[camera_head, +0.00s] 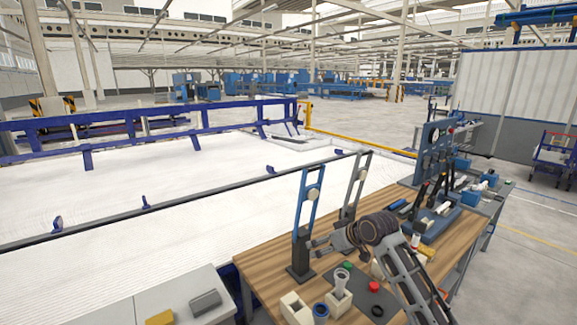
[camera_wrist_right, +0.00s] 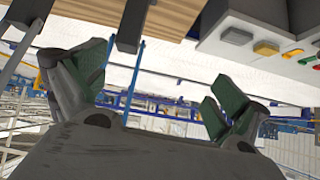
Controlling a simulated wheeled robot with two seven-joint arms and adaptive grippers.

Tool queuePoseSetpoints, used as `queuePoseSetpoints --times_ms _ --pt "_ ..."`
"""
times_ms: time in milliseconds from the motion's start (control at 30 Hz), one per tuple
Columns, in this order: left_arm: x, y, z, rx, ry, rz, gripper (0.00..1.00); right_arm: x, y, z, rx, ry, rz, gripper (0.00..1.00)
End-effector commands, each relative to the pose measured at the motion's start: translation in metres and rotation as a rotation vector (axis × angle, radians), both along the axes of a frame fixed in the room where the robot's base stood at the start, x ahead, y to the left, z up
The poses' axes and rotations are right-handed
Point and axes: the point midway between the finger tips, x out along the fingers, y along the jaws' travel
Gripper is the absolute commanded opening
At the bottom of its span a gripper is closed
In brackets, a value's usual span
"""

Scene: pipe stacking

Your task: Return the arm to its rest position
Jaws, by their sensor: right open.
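My right gripper (camera_head: 319,243) is above the wooden workbench (camera_head: 262,270) in the head view, pointing left, its arm coming in from the lower right. In the wrist view the right gripper (camera_wrist_right: 155,88) has its two green-padded fingers spread, with nothing between them. A pale pipe piece (camera_head: 342,279) stands upright in a white block (camera_head: 338,303) in front of the gripper, apart from it. A blue-rimmed pipe piece (camera_head: 320,312) is at the bottom edge, beside another white block (camera_head: 295,308). My left gripper is not in view.
Blue and grey upright stands (camera_head: 301,222) rise from the bench close to the right gripper. A dark panel with a red button (camera_head: 374,286) lies below it. Tools and a blue press (camera_head: 430,150) fill the bench's far right. A grey block (camera_head: 205,302) sits at lower left.

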Motion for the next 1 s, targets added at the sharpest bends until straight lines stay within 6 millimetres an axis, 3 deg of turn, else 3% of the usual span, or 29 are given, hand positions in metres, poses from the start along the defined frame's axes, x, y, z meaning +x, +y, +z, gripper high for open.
queuePoseSetpoints --times_ms 400,1000 --pt "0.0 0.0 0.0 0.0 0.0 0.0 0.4 -0.052 -0.002 -0.061 -0.027 0.073 -0.037 0.98" --pt "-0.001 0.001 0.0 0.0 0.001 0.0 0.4 -0.134 -0.017 -0.127 -0.071 0.173 -0.112 0.98"
